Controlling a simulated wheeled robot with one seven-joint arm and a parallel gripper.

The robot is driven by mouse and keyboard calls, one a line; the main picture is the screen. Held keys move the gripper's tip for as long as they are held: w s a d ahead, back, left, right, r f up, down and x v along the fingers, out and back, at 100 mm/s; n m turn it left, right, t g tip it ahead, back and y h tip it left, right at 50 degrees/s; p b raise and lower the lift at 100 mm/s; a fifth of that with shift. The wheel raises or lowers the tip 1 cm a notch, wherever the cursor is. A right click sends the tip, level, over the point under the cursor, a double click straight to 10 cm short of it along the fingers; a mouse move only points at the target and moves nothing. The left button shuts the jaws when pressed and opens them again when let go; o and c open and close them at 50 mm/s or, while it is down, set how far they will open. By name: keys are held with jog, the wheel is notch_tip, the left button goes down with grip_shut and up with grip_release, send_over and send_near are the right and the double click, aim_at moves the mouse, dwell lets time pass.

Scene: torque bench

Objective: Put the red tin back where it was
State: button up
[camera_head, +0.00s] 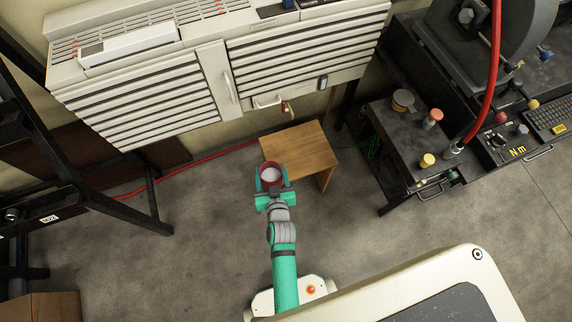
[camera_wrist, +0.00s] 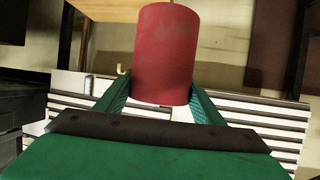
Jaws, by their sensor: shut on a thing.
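The red tin (camera_head: 270,174) is between the fingers of my gripper (camera_head: 271,182), at the near left corner of a small wooden table (camera_head: 308,146). In the head view I look down on its pale round top inside a red rim. In the wrist view the red tin (camera_wrist: 165,50) fills the upper middle, with a green finger of my gripper (camera_wrist: 163,98) on each side. My gripper is shut on it. The tin hides part of the table edge; I cannot tell whether it touches the table.
The wooden table's top looks bare. A pale slatted cabinet (camera_head: 145,95) stands behind it. At right, a dark bench (camera_head: 400,135) carries a grey-topped tin (camera_head: 403,99), an orange-topped one (camera_head: 433,117) and a yellow one (camera_head: 427,160).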

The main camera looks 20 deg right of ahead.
jog(key=s+d+r+m+h, duration=0.2)
jog(key=s+d, duration=0.3)
jog(key=d, duration=0.1)
jog(key=shift+w+d+f, duration=0.6)
jog(key=shift+w+f, duration=1.5)
jog(key=shift+w, duration=0.1)
jog(key=shift+w+d+f, duration=0.55)
jog(key=shift+w+f, duration=1.5)
jog(key=shift+w, duration=0.15)
jog(key=shift+w+d+f, duration=0.6)
jog(key=shift+w+f, duration=1.5)
jog(key=shift+w, duration=0.1)
jog(key=shift+f, duration=0.1)
jog(key=o, duration=1.4)
jog(key=shift+g, duration=0.3)
